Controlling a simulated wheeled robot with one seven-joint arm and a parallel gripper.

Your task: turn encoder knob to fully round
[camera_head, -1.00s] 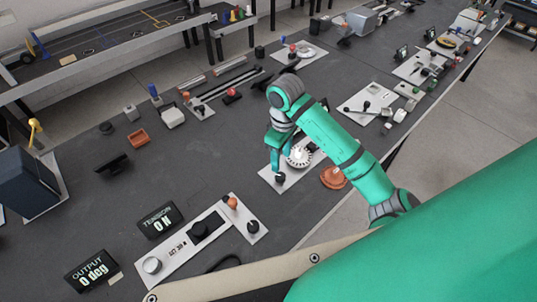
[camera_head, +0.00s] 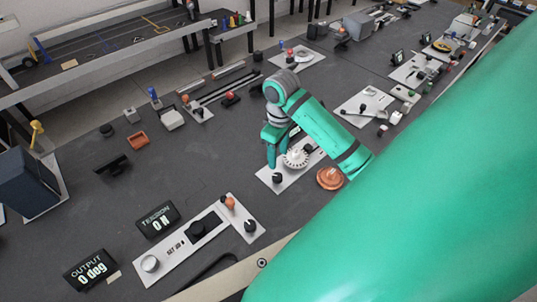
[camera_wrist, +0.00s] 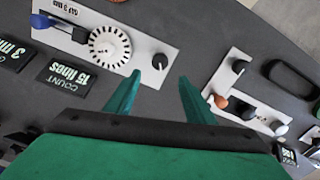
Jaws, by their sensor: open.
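A white plate holds a toothed white dial (camera_head: 296,158) and a black knob (camera_head: 277,179); I cannot tell for sure which is the encoder knob. In the wrist view the dial (camera_wrist: 109,47) is at upper left and the black knob (camera_wrist: 160,61) is right of it, near the plate's end. My gripper (camera_wrist: 159,77) is open and empty. Its fingertips point toward the black knob, which shows just beyond the gap between them. In the head view my gripper (camera_head: 270,166) is beside the dial and next to the black knob, with one finger partly hidden.
A count display (camera_wrist: 67,75) reads 15 in the wrist view. A second plate (camera_head: 177,258) with knobs, and output (camera_head: 91,270) and tension (camera_head: 158,219) displays, stand nearer. A copper-coloured round piece (camera_head: 330,178) is right of the dial.

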